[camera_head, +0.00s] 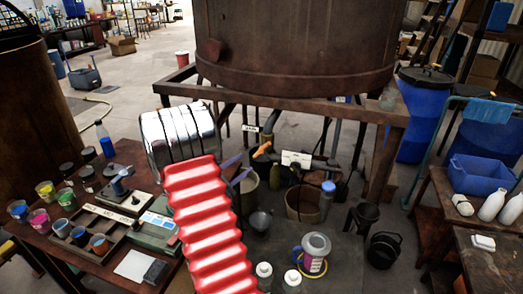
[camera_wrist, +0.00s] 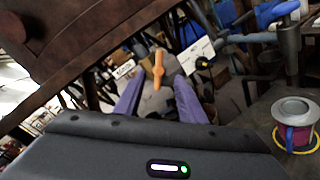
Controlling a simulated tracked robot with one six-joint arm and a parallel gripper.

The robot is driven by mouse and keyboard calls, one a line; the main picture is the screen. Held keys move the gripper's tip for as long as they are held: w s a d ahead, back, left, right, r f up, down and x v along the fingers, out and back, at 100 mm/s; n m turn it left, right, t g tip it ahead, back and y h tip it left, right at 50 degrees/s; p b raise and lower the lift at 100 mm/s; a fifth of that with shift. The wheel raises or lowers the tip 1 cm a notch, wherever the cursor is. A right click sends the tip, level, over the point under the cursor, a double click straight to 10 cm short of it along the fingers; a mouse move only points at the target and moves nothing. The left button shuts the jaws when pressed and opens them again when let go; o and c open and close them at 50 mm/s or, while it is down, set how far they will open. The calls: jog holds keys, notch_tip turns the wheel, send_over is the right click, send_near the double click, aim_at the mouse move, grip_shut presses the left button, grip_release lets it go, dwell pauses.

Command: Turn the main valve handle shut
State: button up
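An orange valve handle (camera_head: 263,149) sits on dark pipework under the large rusty vat, near a small white label (camera_head: 250,128). In the wrist view the handle (camera_wrist: 158,68) appears upright in the picture, between and just beyond the tips of my two purple fingers. My gripper (camera_wrist: 157,82) is open, with a clear gap on both sides of the handle. I see no contact. In the head view my gripper (camera_head: 240,167) is mostly hidden behind my red arm cover, left of and below the handle.
The rusty vat (camera_head: 295,45) stands on a brown frame (camera_head: 400,130) above the pipes. Another white label (camera_head: 296,159) hangs right of the handle. A cluttered bench (camera_head: 85,245) is at left, blue barrels (camera_head: 420,110) at right.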

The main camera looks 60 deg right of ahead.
aim_at(261, 150)
jog(key=shift+w+d+f+n+t+h, duration=0.2)
jog(key=shift+d+f+n+t, duration=0.2)
jog(key=shift+f, duration=0.2)
jog(key=shift+w+d+f+n+t+h, duration=0.1)
jog(key=shift+w+d+f+n+t, duration=0.15)
jog(key=shift+d+f, duration=0.3)
jog(key=shift+s+d, duration=0.1)
jog(key=d, duration=0.9)
jog(key=s+d, duration=0.1)
jog(key=d, duration=0.3)
jog(key=shift+s+d, duration=0.1)
jog(key=shift+d, duration=0.15)
jog(key=shift+c, duration=0.2)
grip_shut()
jog(key=shift+d, duration=0.15)
